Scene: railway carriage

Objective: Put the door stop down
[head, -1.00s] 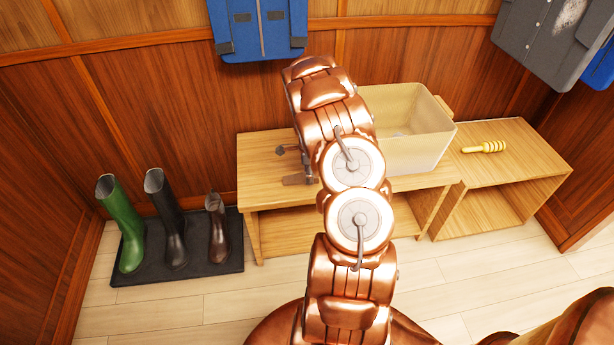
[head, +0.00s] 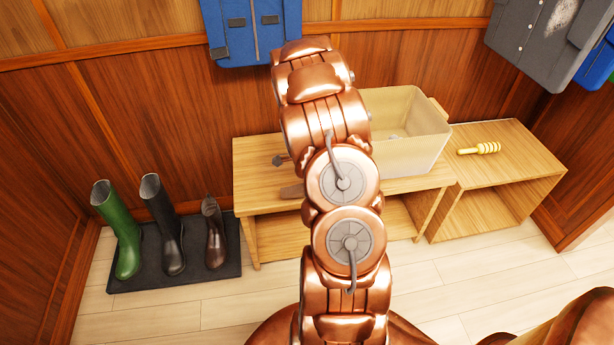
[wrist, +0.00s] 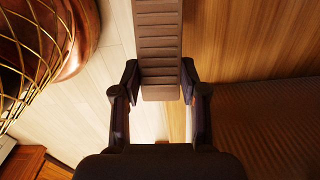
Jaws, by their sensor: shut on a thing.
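The door stop (wrist: 158,55) is a long brown piece with cross ribs, at the top middle of the wrist view. My gripper (wrist: 159,80) has one dark finger on each side of it and is shut on its near part. The far end runs out of the wrist view. In the head view my copper arm hides most of the gripper. A small brown end (head: 292,191) shows left of the arm in front of the bench top (head: 258,165); it looks like the door stop, but I cannot tell whether it touches the bench.
A cream bin (head: 425,150) stands on the bench right of my arm. Several boots stand on a dark tray (head: 190,272) at left. Jackets hang above. The bench top's left end is mostly bare.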

